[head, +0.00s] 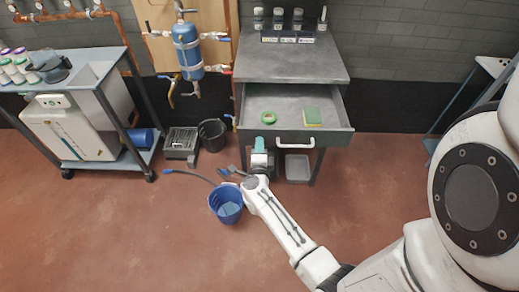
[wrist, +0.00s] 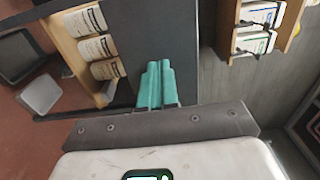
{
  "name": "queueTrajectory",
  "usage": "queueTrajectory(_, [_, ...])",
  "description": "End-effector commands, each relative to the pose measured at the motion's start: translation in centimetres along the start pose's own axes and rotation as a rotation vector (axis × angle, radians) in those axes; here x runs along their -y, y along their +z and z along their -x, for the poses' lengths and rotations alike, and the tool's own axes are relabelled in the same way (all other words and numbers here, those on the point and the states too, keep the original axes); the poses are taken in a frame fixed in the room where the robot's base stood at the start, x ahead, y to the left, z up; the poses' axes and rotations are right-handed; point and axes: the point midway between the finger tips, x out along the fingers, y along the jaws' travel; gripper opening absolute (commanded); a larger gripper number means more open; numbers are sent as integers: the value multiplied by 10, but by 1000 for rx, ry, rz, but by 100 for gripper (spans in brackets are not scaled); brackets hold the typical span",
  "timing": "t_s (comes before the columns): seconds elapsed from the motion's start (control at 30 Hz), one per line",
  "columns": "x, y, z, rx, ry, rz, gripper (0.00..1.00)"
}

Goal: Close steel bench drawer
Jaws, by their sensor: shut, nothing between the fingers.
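The steel bench (head: 292,62) stands against the back wall with its drawer (head: 336,118) pulled well out. A green ring (head: 268,118) and a yellow-green block (head: 312,116) lie inside the drawer. The drawer's pale handle (head: 295,144) is on its front face. My gripper (head: 260,144) is at the drawer front, left of the handle. I cannot tell whether it touches the front. Its teal fingers are together and empty in the wrist view (wrist: 156,84), against a dark flat surface.
A blue bucket (head: 227,204) stands on the floor left of my arm. A black bucket (head: 212,134) and a grey box (head: 181,144) stand left of the bench. A cart (head: 100,112) is at far left. Several containers stand in a rack (head: 293,37) on the bench top.

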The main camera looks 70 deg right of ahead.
Motion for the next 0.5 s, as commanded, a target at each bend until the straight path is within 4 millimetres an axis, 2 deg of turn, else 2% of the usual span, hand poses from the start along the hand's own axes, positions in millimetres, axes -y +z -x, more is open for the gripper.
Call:
queueTrajectory(0.33, [0,0,-1,0,0,0,0])
queueTrajectory(0.5, [0,0,-13,0,-2,1,0])
